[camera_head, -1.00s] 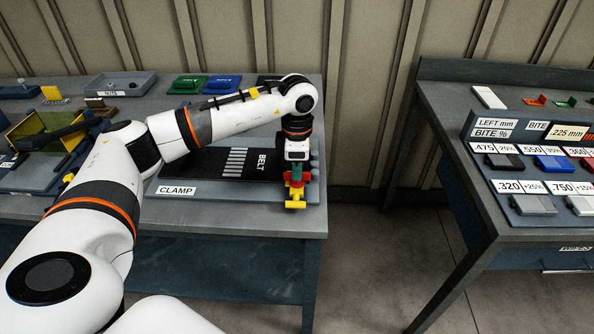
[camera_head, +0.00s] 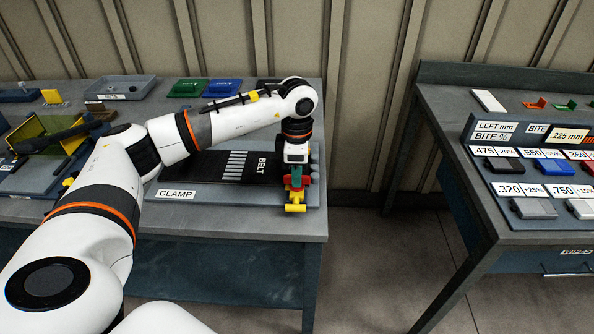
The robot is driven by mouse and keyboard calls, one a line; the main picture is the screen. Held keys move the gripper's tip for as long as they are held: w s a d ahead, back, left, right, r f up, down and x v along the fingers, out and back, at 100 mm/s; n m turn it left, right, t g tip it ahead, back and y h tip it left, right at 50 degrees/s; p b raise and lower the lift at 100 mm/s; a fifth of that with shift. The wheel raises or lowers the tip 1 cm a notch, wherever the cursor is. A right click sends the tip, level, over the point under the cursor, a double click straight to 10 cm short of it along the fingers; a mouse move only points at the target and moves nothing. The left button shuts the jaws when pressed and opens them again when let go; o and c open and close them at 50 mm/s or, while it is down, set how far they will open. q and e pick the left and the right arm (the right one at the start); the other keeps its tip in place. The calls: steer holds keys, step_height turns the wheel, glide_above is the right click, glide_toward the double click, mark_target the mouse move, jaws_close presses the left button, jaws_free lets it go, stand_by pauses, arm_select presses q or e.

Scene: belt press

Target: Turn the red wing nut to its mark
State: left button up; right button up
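My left gripper (camera_head: 296,176) points straight down at the right end of the belt clamp (camera_head: 178,194). Red parts (camera_head: 287,182), apparently the red wing nut, show at its fingertips, with a green piece between them. The fingers are too small and too overlapped to tell whether they are closed on the nut. A yellow piece (camera_head: 295,208) sits just below, in front of the fingers. I cannot make out the nut's mark. The black belt (camera_head: 262,168) lies across the clamp plate, left of the gripper. My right gripper is out of view.
Behind my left arm are a grey tray (camera_head: 125,88) and green (camera_head: 188,88) and blue (camera_head: 222,88) pieces. A yellow-panelled device (camera_head: 45,130) stands at left. A second bench (camera_head: 440,100) with labelled blocks stands right, across a floor gap.

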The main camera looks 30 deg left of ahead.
arm_select(q)
step_height(320, 180, up, 12)
steer(key=b, duration=0.1)
stand_by(0.4)
